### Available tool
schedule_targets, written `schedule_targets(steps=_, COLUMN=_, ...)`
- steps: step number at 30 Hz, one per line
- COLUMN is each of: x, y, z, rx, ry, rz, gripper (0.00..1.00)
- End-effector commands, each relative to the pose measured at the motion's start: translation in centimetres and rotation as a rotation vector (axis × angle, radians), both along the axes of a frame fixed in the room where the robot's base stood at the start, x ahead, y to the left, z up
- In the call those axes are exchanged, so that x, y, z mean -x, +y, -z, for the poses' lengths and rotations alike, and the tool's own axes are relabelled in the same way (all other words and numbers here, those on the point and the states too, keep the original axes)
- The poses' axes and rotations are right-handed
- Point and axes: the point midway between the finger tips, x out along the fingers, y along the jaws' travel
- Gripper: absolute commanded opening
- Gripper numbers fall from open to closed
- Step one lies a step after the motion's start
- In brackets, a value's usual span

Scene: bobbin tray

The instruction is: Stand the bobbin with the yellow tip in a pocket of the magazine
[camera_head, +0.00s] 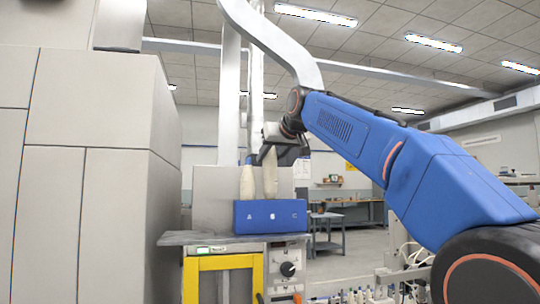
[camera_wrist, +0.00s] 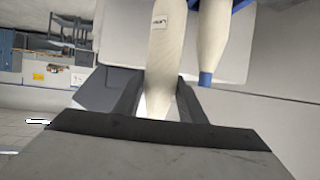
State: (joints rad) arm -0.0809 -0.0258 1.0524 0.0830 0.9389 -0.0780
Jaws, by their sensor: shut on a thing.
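My gripper (camera_head: 265,153) is shut on a cream bobbin (camera_head: 270,178), also between the fingers in the wrist view (camera_wrist: 165,40). The held bobbin is about upright, with a small printed label on its side. No yellow shows on it; its tip is hard to make out. Its lower end meets the top edge of the blue magazine (camera_head: 270,221) near the middle; I cannot tell whether it is inside a pocket. A second bobbin (camera_head: 247,184) with a blue tip (camera_wrist: 205,79) stands in the magazine's left part, apart from the held one.
The magazine sits on a grey bench top (camera_head: 205,239) above a yellow frame (camera_head: 189,280) and a panel with a black knob. A grey panel (camera_head: 212,198) stands behind it. Large beige cabinets (camera_head: 85,170) fill the left side. The magazine's right part shows no bobbin.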

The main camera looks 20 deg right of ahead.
Motion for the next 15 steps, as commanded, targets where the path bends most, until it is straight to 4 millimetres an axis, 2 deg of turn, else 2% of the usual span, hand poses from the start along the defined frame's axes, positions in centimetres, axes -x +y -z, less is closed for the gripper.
schedule_targets(steps=15, x=0.0, y=0.0, z=1.2, rx=0.000, ry=-0.001, rz=0.000, gripper=0.12)
